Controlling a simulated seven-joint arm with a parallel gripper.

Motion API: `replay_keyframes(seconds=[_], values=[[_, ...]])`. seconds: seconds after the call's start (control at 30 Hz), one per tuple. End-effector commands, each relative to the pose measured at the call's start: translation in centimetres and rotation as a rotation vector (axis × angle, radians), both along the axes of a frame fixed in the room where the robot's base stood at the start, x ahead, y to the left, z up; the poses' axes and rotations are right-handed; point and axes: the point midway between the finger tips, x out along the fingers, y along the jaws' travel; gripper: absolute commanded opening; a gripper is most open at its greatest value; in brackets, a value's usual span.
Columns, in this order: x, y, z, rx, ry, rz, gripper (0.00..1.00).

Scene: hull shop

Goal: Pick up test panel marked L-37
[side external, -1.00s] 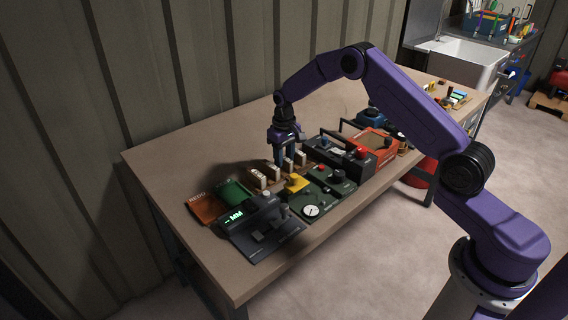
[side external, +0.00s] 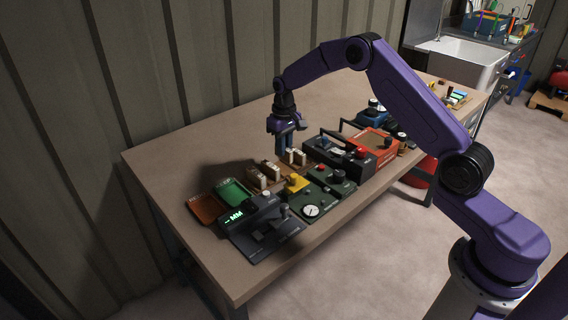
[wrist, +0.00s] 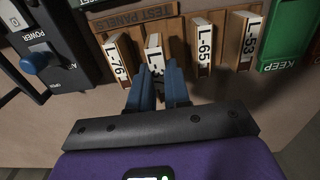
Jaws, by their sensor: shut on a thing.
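A wooden rack marked TEST PANELS (wrist: 130,14) holds several upright white-labelled panels. In the wrist view, the panel whose label reads L-3 (wrist: 153,50) has its last digit hidden by my fingers. Beside it are L-76 (wrist: 116,62) on the left, and L-65 (wrist: 204,45) and L-53 (wrist: 248,42) on the right. My gripper (wrist: 160,78) is shut on the L-3 panel near its label end. In the side external view, my gripper (side external: 287,148) points down over the rack; whether the panel is clear of its slot cannot be told.
A green KEEP tray (side external: 234,191) and a brown-orange tray (side external: 206,208) lie at the left. A dark device with a green MM display (side external: 238,216) and a green gauge box (side external: 312,210) stand in front. The back of the bench is clear.

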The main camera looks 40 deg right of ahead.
Motion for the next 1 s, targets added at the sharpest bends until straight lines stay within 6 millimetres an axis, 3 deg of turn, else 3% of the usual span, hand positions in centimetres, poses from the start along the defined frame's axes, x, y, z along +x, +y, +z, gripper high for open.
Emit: replay_keyframes(seconds=[0.43, 0.83, 1.0], values=[[0.0, 0.0, 2.9, 0.0, -0.001, 0.0, 0.0], [0.0, 0.1, 3.2, 0.0, 0.001, 0.001, 0.0], [-0.9, 2.2, 3.3, 0.006, 0.016, 0.005, 0.0]])
